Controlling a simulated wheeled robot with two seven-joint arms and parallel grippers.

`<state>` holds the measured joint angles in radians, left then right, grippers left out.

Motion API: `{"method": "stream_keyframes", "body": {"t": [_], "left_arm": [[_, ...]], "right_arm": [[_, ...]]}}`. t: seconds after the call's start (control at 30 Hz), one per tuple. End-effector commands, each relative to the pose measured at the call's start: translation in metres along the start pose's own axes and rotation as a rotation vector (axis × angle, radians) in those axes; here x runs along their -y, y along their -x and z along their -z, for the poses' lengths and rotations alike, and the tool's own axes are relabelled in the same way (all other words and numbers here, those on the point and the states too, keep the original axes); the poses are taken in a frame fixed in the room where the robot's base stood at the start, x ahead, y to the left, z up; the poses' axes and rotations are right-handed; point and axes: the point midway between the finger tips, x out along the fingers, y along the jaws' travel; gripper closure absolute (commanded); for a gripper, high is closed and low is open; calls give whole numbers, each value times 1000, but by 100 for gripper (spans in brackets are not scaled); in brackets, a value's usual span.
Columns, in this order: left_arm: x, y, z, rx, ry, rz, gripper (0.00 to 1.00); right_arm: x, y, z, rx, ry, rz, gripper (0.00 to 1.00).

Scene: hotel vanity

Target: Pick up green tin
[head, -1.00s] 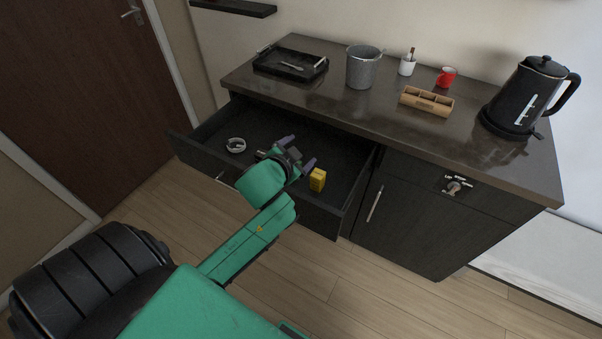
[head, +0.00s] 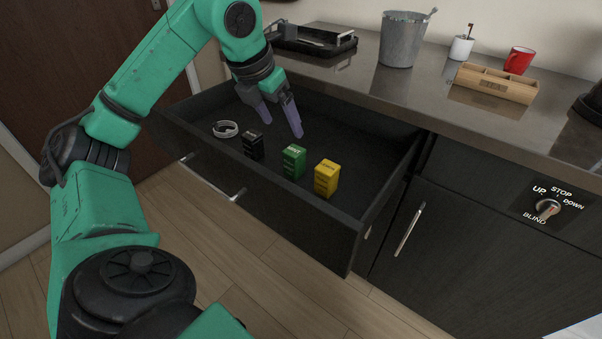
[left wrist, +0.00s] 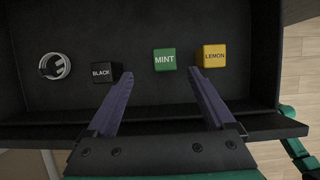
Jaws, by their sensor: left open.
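The green tin (head: 293,161), labelled MINT in the left wrist view (left wrist: 165,60), stands upright in the open drawer (head: 350,223). It is between a black tin (head: 253,145) and a yellow tin (head: 326,178) marked LEMON. My left gripper (head: 282,122) is open and empty, with its fingers pointing down over the drawer, behind the tins in the head view. In the left wrist view the green tin shows beyond and between the two fingertips, nearer the right one, apart from both. My right gripper is out of view.
A round silvery item (head: 225,129) lies at the drawer's left end. The countertop (head: 400,85) overhangs the drawer's back and carries a tray (head: 312,41), a metal bucket (head: 402,40), a white cup (head: 461,47), a red mug (head: 518,61) and a wooden box (head: 496,82).

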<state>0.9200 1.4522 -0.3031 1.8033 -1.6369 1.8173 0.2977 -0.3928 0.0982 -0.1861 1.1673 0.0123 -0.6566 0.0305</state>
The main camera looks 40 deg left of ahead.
Motion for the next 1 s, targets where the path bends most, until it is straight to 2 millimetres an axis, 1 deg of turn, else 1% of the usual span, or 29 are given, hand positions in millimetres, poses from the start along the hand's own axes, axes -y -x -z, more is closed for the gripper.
{"method": "stream_keyframes", "body": {"t": [0.1,0.23,0.3,0.47,0.6,0.73,0.93,0.97,1.0], "left_arm": [[1,-29,3,-7,-2,3,12],[3,-64,3,-7,-5,6,12],[3,-77,2,-6,-6,6,12],[4,-97,3,-4,-7,7,12],[8,-125,10,-6,-7,7,12],[8,-139,8,-4,-6,8,12],[8,-139,7,-2,-7,8,12],[8,-138,7,-2,-7,8,24],[8,-138,7,-2,-7,8,39]], "right_arm": [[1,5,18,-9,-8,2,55],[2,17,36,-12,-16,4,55],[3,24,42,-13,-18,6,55],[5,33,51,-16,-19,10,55],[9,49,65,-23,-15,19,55],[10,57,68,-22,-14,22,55],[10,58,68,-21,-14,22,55],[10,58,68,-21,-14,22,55],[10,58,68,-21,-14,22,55]]}}
